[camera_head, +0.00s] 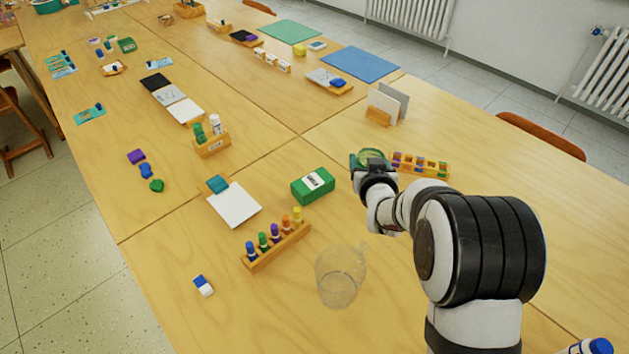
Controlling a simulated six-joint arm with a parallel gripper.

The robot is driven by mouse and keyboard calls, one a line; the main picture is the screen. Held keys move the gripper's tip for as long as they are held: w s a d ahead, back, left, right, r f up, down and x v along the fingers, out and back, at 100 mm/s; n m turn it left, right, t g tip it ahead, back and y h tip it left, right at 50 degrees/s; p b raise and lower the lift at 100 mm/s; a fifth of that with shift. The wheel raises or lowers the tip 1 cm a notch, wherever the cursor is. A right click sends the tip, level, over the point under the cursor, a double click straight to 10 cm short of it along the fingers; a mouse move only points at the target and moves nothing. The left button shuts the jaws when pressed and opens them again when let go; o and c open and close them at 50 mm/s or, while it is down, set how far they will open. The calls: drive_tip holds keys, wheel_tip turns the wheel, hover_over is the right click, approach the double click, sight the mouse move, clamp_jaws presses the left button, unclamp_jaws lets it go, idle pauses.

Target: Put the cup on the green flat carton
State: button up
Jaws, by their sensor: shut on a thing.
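A green, see-through cup (371,156) is at the end of my arm, above the table to the right of the green carton. My gripper (372,164) is shut on the cup, and its dark body hides the cup's lower part. I cannot tell how high the cup is above the table. The green flat carton (316,187) with a white label lies on the wooden table, to the left of and nearer than my gripper. The top of the carton is bare. The cup and the carton are apart.
A clear glass jug (341,277) stands in front of the carton. A wooden rack with coloured bottles (275,246) is left of the jug. A wooden box with coloured pieces (421,165) sits just right of my gripper. A card stand (385,105) is behind it.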

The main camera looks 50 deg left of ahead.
drive_tip(key=w+a+r+n+g+y, duration=0.1)
drive_tip(key=a+n+g+y, duration=0.15)
drive_tip(key=a, duration=0.25)
drive_tip(key=n+g, duration=0.1)
hover_over(310, 174)
wheel_tip(310, 174, down, 6)
drive_tip(key=shift+d+f, duration=0.1)
drive_tip(key=shift+f, duration=2.1)
drive_tip(key=o, duration=1.3)
drive_tip(key=shift+f, duration=0.15)
